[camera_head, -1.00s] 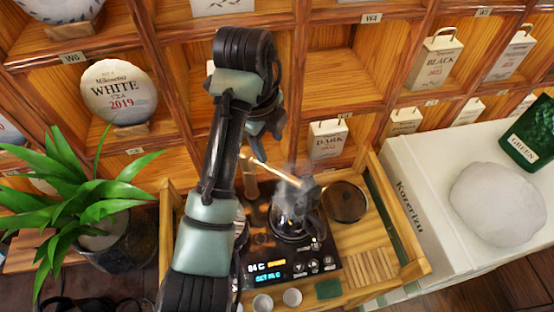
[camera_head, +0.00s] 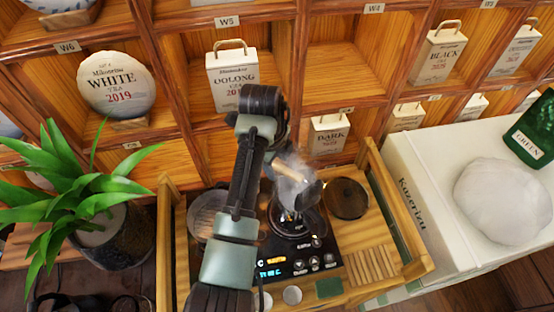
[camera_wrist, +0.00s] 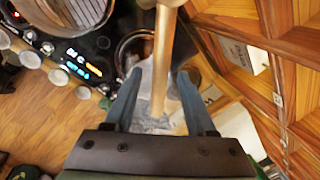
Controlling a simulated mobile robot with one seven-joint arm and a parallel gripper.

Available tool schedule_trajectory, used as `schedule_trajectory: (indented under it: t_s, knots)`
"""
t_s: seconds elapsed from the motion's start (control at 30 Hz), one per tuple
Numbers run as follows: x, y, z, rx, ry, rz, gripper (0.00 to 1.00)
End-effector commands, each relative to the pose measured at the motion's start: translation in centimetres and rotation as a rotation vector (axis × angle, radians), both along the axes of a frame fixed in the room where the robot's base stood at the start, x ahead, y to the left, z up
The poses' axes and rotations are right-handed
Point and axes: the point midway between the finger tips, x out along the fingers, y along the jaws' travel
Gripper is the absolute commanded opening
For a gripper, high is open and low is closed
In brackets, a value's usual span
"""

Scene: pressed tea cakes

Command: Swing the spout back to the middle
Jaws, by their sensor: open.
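The spout (camera_wrist: 163,50) is a tan tube that runs down the middle of the wrist view, between my two blue-grey fingers. My gripper (camera_wrist: 158,74) is open, with one finger on each side of the spout and a visible gap to each. In the head view a short piece of the spout (camera_head: 288,170) shows beside my gripper (camera_head: 304,186), partly veiled by steam. Its base is hidden behind my arm. The spout's end reaches over the steaming spot above the glass kettle (camera_head: 290,224) in the head view, though the exact alignment is unclear.
A dark round pan (camera_head: 347,198) sits right of the kettle. A control panel (camera_head: 300,264) and small cups (camera_head: 292,295) lie in front. Shelves with tea boxes (camera_head: 232,80) stand close behind. A plant (camera_head: 70,190) is at left, a white box (camera_head: 410,200) at right.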

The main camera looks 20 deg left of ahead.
Motion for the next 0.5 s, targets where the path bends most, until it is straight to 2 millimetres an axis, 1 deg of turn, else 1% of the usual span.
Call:
schedule_trajectory:
  t_s: [0.13, 0.17, 0.2, 0.27, 0.3, 0.43, 0.47, 0.5]
  knots:
    - [-0.01, -0.02, -0.02, 0.000, 0.000, 0.000, 0.56]
    - [-0.01, -0.02, -0.02, 0.000, 0.000, 0.000, 0.54]
    - [-0.01, -0.02, -0.01, 0.000, 0.000, 0.000, 0.47]
    - [-0.01, -0.01, 0.00, 0.000, 0.000, 0.000, 0.36]
    - [0.00, -0.01, 0.00, 0.000, 0.000, 0.000, 0.29]
    - [0.00, -0.01, 0.01, 0.000, 0.000, 0.001, 0.05]
    - [0.00, 0.00, 0.01, 0.000, 0.000, 0.001, 0.00]
    - [0.00, 0.00, 0.01, 0.000, 0.000, 0.001, 0.00]
